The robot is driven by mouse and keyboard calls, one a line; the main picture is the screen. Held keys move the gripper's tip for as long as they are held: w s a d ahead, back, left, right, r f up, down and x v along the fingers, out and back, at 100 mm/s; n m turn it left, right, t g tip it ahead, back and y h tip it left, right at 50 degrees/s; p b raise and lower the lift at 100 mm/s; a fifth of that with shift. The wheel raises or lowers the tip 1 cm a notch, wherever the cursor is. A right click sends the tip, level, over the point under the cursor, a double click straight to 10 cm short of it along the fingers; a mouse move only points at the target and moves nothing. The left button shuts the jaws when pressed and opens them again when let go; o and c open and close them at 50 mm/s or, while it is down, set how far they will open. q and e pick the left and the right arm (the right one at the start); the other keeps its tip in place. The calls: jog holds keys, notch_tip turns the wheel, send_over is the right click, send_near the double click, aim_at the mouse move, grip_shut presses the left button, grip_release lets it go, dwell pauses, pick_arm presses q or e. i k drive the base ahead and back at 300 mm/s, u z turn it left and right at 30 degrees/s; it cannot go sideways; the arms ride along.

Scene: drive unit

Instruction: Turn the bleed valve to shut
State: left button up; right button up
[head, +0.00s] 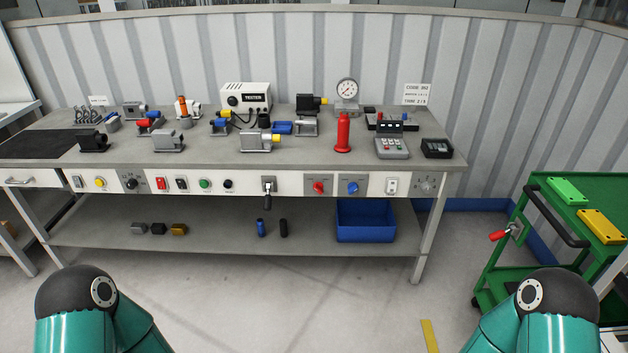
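No label that I can read marks the bleed valve, so I cannot tell which control it is. A red-handled lever (500,235) sticks out to the left from a grey plate on the green cart. On the bench's front panel are a red rotary knob (319,188) and a blue rotary knob (352,188), each on a grey plate. Their set positions are too small to read. My arms show only as teal links with dark joints at the bottom left and bottom right. Neither gripper is in view, and nothing of mine touches these controls.
The grey workbench (215,153) holds several motor units, a tester box (246,97), a gauge (347,90) and a red cylinder (343,133). A blue bin (365,221) stands on the lower shelf. The green cart (556,204) is at right. Floor between bench and cart is clear.

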aim_at(318, 186)
jog(key=i, duration=1.45)
